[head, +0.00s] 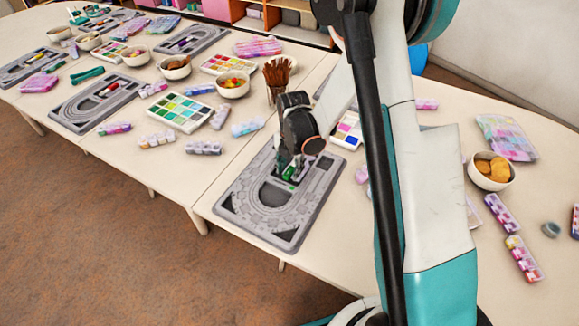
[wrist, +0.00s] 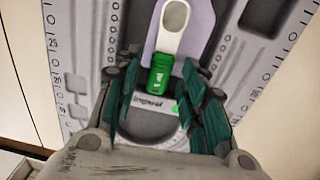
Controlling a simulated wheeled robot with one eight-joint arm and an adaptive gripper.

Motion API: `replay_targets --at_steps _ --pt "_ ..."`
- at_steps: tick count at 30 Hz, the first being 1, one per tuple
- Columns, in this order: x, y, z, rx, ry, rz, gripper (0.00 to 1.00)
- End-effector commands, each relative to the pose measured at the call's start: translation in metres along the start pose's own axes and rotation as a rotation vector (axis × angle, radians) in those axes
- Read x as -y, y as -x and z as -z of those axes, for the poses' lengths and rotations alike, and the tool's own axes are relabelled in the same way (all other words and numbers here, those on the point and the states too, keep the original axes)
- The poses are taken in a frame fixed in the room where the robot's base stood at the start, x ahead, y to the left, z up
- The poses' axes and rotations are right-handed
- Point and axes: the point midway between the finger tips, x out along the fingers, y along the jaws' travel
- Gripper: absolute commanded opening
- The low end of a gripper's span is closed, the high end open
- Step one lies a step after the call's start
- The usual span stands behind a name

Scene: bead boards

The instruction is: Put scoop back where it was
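In the wrist view, a pale piece with a rounded grey oval end, which looks like the scoop (wrist: 173,32), lies on the grey bead board (wrist: 85,45). A short green cylinder (wrist: 158,76) adjoins its lower end; I cannot tell whether the two are one piece. My gripper (wrist: 160,75) is open, with one finger on each side of the green cylinder and visible gaps between. In the head view, my gripper (head: 291,166) is low over the bead board (head: 250,222), with a bit of green showing at its fingers. The scoop is not clear there.
A jar of brown sticks (head: 276,82) stands behind the board. A bowl of orange-brown pieces (head: 491,171) and bead boxes (head: 523,258) lie to the right. Palettes (head: 181,111), bowls and other boards crowd the left tables. The board lies close to the table's front edge.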

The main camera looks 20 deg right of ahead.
Motion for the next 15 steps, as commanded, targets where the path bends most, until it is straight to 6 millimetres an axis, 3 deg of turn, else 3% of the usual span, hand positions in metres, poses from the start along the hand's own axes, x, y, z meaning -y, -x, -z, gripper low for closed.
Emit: replay_targets --at_steps 15 --pt "0.000 0.103 0.000 0.000 0.000 0.000 0.39"
